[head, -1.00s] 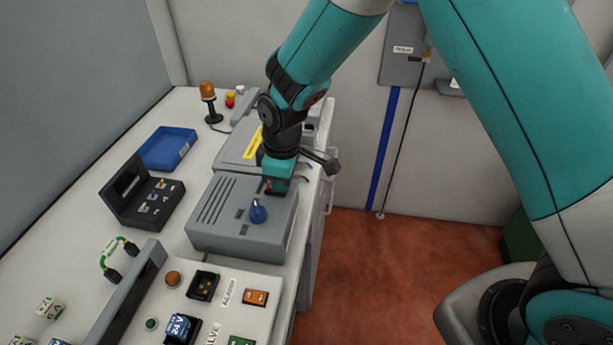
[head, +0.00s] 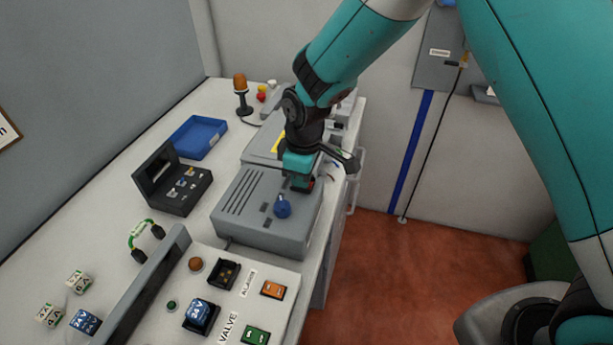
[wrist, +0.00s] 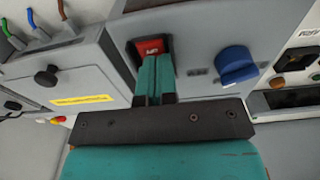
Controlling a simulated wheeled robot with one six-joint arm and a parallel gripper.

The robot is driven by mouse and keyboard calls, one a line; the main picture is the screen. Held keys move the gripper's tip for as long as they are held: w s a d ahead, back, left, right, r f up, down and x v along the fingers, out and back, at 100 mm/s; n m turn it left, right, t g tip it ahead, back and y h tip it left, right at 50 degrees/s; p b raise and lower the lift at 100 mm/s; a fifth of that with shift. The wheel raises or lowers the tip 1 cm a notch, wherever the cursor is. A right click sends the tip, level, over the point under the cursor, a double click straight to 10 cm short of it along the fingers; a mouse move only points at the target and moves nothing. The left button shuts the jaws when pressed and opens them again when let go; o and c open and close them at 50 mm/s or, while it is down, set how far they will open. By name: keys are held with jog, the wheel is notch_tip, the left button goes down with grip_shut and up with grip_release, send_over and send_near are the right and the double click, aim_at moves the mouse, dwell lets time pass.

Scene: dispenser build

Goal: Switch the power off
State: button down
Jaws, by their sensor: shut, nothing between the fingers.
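A grey power box (head: 266,208) with vent slots and a blue knob (head: 282,206) stands on the bench. In the wrist view a red rocker switch (wrist: 151,47) in a dark frame sits on the box's face, left of the blue knob (wrist: 236,65). My gripper (wrist: 155,58) is shut and empty, with its teal fingertips at the lower edge of the red switch. They partly cover it, and I cannot tell whether they touch it. In the head view my gripper (head: 300,184) is at the box's far right end.
A panel with an orange switch (head: 273,290) and a 24V block (head: 201,312) is nearer. A blue tray (head: 198,137), an open black case (head: 173,182) and an orange beacon (head: 240,84) stand beyond. Another grey box with a yellow label (wrist: 82,100) adjoins the power box.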

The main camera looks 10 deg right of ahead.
notch_tip(320, 180, up, 5)
jog(key=p, duration=0.4)
jog(key=shift+s, duration=0.15)
notch_tip(320, 180, up, 9)
jog(key=b, duration=0.3)
jog(key=shift+d, duration=0.4)
jog(key=shift+s, duration=0.1)
jog(key=s+d+r+m+y, duration=0.1)
jog(key=s+d+r+m, duration=0.1)
jog(key=s, duration=0.6)
jog(key=s+d+r+m+y, duration=0.1)
jog(key=s+d+r, duration=0.1)
jog(key=s, duration=0.5)
jog(key=s+d+r+m+y, duration=0.1)
jog(key=s+d+r+m, duration=0.1)
jog(key=s, duration=0.6)
jog(key=shift+s+r+m+y, duration=0.3)
jog(key=shift+r, duration=0.4)
